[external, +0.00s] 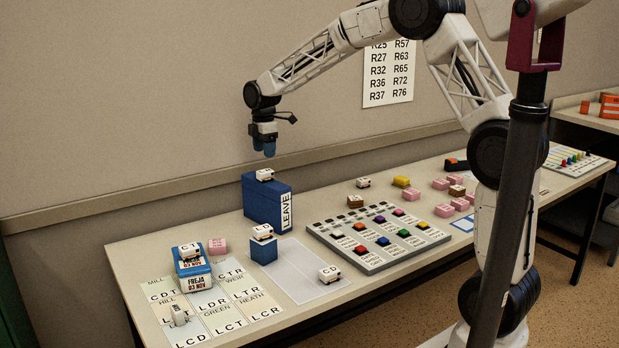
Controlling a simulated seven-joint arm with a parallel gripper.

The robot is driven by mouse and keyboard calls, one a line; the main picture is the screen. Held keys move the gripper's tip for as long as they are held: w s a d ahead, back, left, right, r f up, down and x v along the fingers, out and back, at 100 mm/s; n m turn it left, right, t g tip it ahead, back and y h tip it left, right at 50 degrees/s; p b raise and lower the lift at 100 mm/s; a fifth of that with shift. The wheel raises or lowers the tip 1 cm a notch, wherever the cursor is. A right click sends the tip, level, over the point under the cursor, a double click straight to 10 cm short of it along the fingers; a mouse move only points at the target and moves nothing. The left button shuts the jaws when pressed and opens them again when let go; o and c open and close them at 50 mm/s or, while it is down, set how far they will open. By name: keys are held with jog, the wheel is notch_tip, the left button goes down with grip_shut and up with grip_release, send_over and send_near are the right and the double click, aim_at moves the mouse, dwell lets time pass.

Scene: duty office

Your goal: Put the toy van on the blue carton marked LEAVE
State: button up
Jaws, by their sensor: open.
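The blue carton marked LEAVE (265,207) stands upright near the back edge of the table, its white label facing right. A small white toy van (264,174) sits on its top. My gripper (264,152) is open and empty, pointing down just above this van, with a small gap between them. Several similar white vans are around: one on a small blue block (263,232), one marked CD (329,273) on a pale mat, one marked CT (189,250) on a blue box, and others on the table. The frame does not show which van the task means.
A grey button panel (378,238) lies right of the carton. The blue FREJA box (193,272) stands on lettered cards (213,302) at the front left. Pink blocks (460,204) and a yellow block (401,182) lie farther right. The wall is close behind the carton.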

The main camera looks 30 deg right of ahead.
jog(key=shift+r, duration=1.9)
jog(key=s+d+r+m, duration=0.3)
jog(key=s+d, duration=0.1)
jog(key=s, duration=0.4)
jog(key=s+d+r+m+t, duration=0.1)
jog(key=s+d+r+m, duration=0.2)
jog(key=s, duration=0.6)
jog(key=s+d+r+m, duration=0.2)
jog(key=s+d+m, duration=0.15)
jog(key=s, duration=0.45)
jog(key=s+d+f+m, duration=0.1)
jog(key=s+d+m, duration=0.1)
jog(key=s, duration=0.6)
jog(key=s+d+f+m+t, duration=0.1)
jog(key=s+d+f+m, duration=0.1)
jog(key=s, duration=0.7)
jog(key=s+d+f+m, duration=0.2)
jog(key=s+m, duration=0.2)
jog(key=s, duration=0.5)
jog(key=shift+s+f+m+t, duration=0.25)
jog(key=shift+m+t, duration=0.05)
jog(key=shift+m, duration=0.05)
